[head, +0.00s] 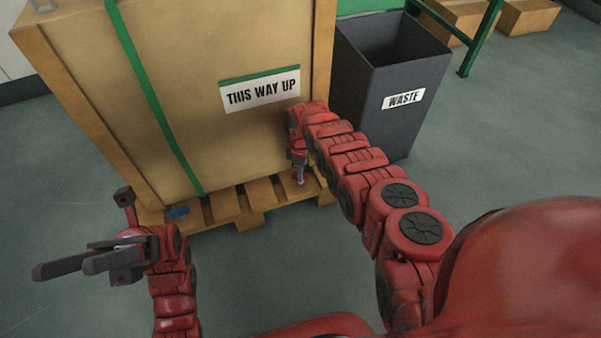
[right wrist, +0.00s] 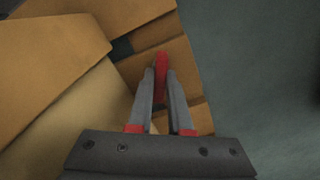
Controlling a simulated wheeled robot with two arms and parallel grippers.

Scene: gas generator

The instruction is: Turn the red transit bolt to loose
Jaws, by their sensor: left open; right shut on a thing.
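The red transit bolt (right wrist: 161,66) shows in the right wrist view as a narrow red piece between my right fingertips, in front of the wooden pallet slats. My right gripper (right wrist: 160,80) is shut on it, one grey finger on each side. In the head view my right gripper (head: 299,178) points down at the crate's lower right front, by the pallet; the bolt cannot be made out clearly there. The bolt's turn position and any marking are not readable. My left gripper (head: 62,267) is open and empty, low at the left, apart from the crate.
A large wooden crate (head: 205,130) with a green strap and a "THIS WAY UP" label (head: 260,91) stands on a pallet (head: 224,207). A dark waste bin (head: 388,112) stands close to its right. The floor in front is clear.

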